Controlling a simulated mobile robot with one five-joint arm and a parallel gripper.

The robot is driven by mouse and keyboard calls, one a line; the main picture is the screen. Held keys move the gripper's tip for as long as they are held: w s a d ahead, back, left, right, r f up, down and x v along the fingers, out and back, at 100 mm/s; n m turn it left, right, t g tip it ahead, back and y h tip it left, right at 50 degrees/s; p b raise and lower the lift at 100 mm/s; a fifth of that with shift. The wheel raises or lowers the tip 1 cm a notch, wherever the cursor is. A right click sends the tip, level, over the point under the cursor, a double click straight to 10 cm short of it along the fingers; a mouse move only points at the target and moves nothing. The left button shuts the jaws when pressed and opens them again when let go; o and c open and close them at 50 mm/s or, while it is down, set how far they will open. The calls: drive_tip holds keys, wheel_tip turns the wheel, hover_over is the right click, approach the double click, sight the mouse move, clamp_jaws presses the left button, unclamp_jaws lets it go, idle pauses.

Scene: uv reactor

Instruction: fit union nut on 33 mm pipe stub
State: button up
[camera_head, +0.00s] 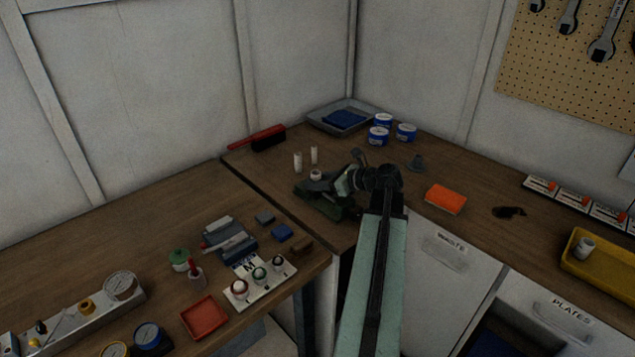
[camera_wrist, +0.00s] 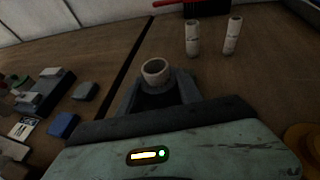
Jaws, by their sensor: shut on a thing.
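A pale ring-shaped union nut (camera_head: 316,175) sits at the tips of my gripper (camera_wrist: 157,88), and its open top shows in the wrist view (camera_wrist: 156,72). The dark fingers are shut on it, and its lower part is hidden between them. Two white pipe stubs stand upright on the wooden bench beyond the nut: a left stub (camera_head: 298,162) and a right stub (camera_head: 314,155). They also show in the wrist view, left (camera_wrist: 192,38) and right (camera_wrist: 232,36). Both are apart from the nut. Their markings are too small to read, so I cannot tell which is 33 mm.
A red brush (camera_head: 257,137) lies behind the stubs, near the wall. A grey tray (camera_head: 343,117) with blue cloth and several blue-white tins (camera_head: 378,136) stand at the back corner. An orange block (camera_head: 445,199) lies to the right. Bench around the stubs is clear.

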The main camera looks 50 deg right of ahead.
drive_tip(key=o, duration=1.4)
drive_tip(key=p+v, duration=0.2)
drive_tip(key=v, duration=0.5)
drive_tip(key=shift+w+r+p, duration=0.1)
drive_tip(key=shift+p, duration=0.3)
drive_tip(key=shift+s+d+r, duration=0.1)
drive_tip(key=shift+s, duration=0.4)
